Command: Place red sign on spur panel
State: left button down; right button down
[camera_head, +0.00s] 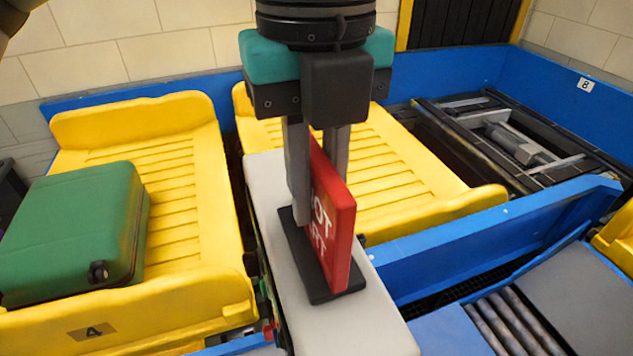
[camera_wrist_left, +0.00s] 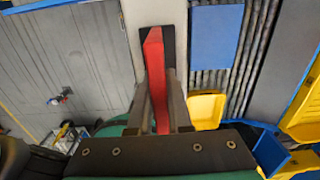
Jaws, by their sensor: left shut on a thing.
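The red sign (camera_head: 333,220) with white lettering stands upright on its dark base plate (camera_head: 318,287). The base rests on, or very close above, the pale top of the spur panel (camera_head: 372,323); I cannot tell for certain whether it touches. My left gripper (camera_head: 318,205) comes down from above with its two grey fingers either side of the sign, shut on it. In the left wrist view the red sign (camera_wrist_left: 156,80) stands between the fingers, over the pale panel top (camera_wrist_left: 200,65). My right gripper is not in view.
A green suitcase (camera_head: 75,232) lies in the yellow tray (camera_head: 190,180) at left. A second yellow tray (camera_head: 400,170) is behind the panel. Blue conveyor walls (camera_head: 490,235) and rollers (camera_head: 510,322) are at right. Bare panel top shows in front of the sign.

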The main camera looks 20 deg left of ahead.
pick_arm(q)
jog(key=shift+f, duration=0.15)
jog(key=c, duration=0.8)
grip_release()
jog(key=shift+c, duration=0.2)
notch_tip(320, 180, up, 12)
jog(key=shift+r, duration=0.2)
